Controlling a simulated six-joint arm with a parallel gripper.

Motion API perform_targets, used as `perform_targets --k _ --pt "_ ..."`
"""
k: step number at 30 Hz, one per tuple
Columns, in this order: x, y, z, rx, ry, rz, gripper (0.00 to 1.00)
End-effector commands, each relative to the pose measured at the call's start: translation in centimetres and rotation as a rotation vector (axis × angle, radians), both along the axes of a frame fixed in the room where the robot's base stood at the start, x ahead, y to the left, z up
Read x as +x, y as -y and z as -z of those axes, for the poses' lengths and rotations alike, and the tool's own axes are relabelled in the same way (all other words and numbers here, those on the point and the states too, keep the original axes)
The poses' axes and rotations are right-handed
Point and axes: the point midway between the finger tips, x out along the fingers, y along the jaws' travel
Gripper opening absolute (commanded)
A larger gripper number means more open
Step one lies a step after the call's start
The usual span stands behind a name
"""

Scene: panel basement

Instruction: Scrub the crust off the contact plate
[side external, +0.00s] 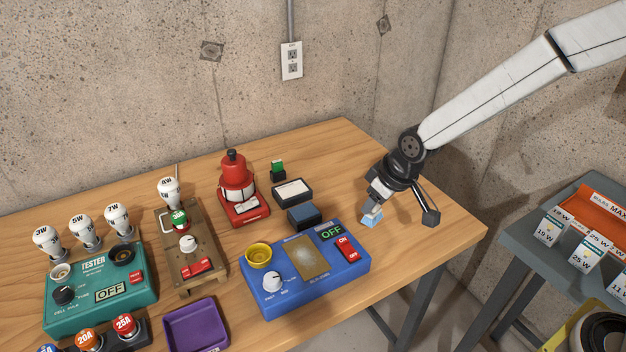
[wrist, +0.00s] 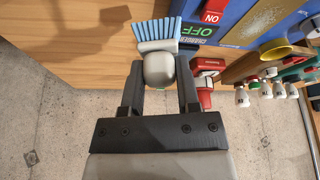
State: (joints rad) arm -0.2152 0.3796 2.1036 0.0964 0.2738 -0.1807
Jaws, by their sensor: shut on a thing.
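The contact plate (side external: 307,260) is a brown-gold rectangle set in the top of a blue box (side external: 276,297), with a pale crusty patch at its middle. In the wrist view the plate (wrist: 258,22) shows at the upper right. My gripper (side external: 376,206) is shut on a brush (wrist: 158,62) with a grey rounded handle and light blue bristles. The bristles (side external: 370,220) show in the side view to the right of the blue box, apart from the plate. Whether they touch the table cannot be told.
The blue box has a yellow cup (side external: 258,255), a white knob (side external: 272,281), an OFF display (side external: 332,232) and a red switch (side external: 347,249). A dark blue block (side external: 304,216) sits behind it. A red lantern-like device (side external: 237,185) and a green tester (side external: 100,291) stand left. Table right of the box is clear.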

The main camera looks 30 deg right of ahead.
Motion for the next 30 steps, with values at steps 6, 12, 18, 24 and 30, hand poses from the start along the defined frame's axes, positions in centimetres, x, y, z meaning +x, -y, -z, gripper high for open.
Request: perform_targets --k 6,12,18,24,30 --pt "1.0 -7.8 -1.6 0.003 0.0 -0.211 0.0" --pt "0.6 -13.7 -2.9 0.008 0.001 -0.369 0.0" --pt "0.1 -16.9 -3.6 0.013 0.0 -0.458 0.0" --pt "-0.1 -17.8 -3.8 0.013 0.0 -0.481 0.0" --pt "-0.1 -17.7 -3.4 0.013 -0.001 -0.48 0.0"
